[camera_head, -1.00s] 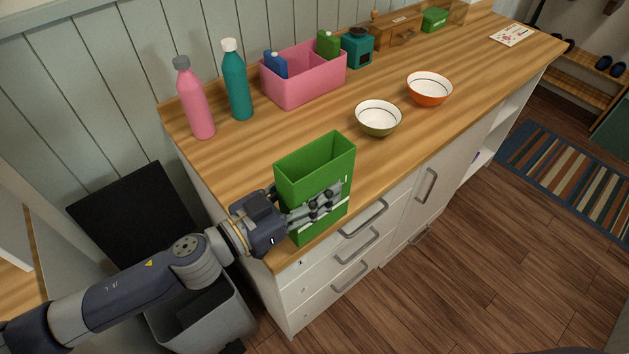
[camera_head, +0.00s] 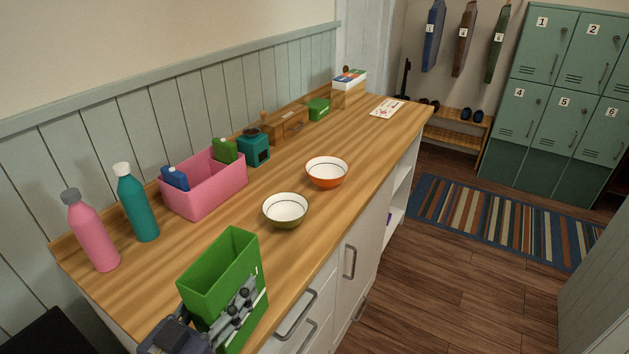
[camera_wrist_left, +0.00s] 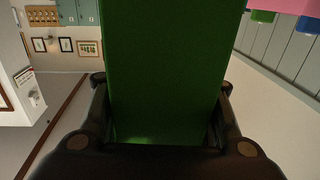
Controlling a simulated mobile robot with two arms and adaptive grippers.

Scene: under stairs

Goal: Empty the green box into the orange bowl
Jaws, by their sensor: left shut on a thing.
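The green box (camera_head: 207,290) is upright and open at the top, at the near end of the wooden counter in the head view. My left gripper (camera_head: 238,308) is shut on the green box, with its fingers against the box's side. In the left wrist view the box (camera_wrist_left: 165,70) fills the middle between the fingers. What lies inside the box cannot be seen. The orange bowl (camera_head: 327,181), white inside, stands farther along the counter and looks empty. My right gripper is not in view.
An olive-green bowl (camera_head: 285,218) stands between the green box and the orange bowl. A pink bin (camera_head: 205,196), a teal bottle (camera_head: 138,205) and a pink bottle (camera_head: 92,234) stand along the wall. The counter's right front edge (camera_head: 375,201) is clear.

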